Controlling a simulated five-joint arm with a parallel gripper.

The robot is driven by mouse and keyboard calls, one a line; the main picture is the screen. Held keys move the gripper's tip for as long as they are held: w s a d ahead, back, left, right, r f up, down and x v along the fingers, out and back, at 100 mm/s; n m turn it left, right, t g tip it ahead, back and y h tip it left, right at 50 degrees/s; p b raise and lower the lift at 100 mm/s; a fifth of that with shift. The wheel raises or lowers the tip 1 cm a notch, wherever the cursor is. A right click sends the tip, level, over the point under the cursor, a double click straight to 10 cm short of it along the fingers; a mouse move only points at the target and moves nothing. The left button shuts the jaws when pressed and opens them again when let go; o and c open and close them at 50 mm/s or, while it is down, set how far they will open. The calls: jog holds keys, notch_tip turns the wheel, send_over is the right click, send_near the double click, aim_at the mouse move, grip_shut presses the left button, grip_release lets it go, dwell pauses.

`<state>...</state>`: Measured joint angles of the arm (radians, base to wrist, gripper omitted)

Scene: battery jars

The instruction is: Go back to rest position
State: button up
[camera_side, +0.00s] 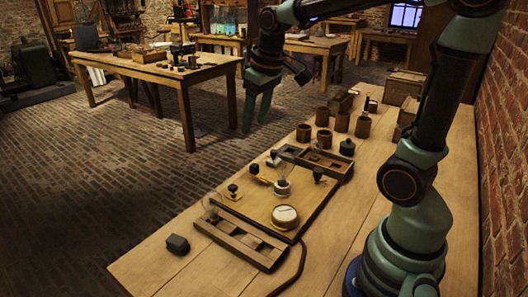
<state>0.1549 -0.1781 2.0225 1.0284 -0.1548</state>
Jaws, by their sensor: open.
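My gripper (258,108) hangs at the upper middle of the side view, fingers pointing down, with a gap between them and nothing held. In the picture it appears above and behind the board, against the brick floor. The wooden board (252,207) on the table carries a round pale dial (285,216), a glass bulb on a white base (282,187), and several small dark knobs. A wooden tray with compartments (236,243) lies at its near left edge. Another wooden tray (325,163) lies at its far right side.
Several brown jars (324,139) stand behind the board on the table (185,262). A dark small block (177,244) lies at the table's left. Wooden crates (403,85) stand at the back right by the brick wall (498,160). A dark cable (295,272) runs off the board's front.

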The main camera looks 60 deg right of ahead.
jog(key=s+a+t, duration=0.2)
jog(key=s+a, duration=0.3)
jog(key=s, duration=0.3)
jog(key=shift+s+a+f+t, duration=0.15)
jog(key=shift+a+f+t, duration=0.15)
jog(key=shift+a+f, duration=0.1)
jog(key=shift+o, duration=0.6)
jog(key=shift+d, duration=0.1)
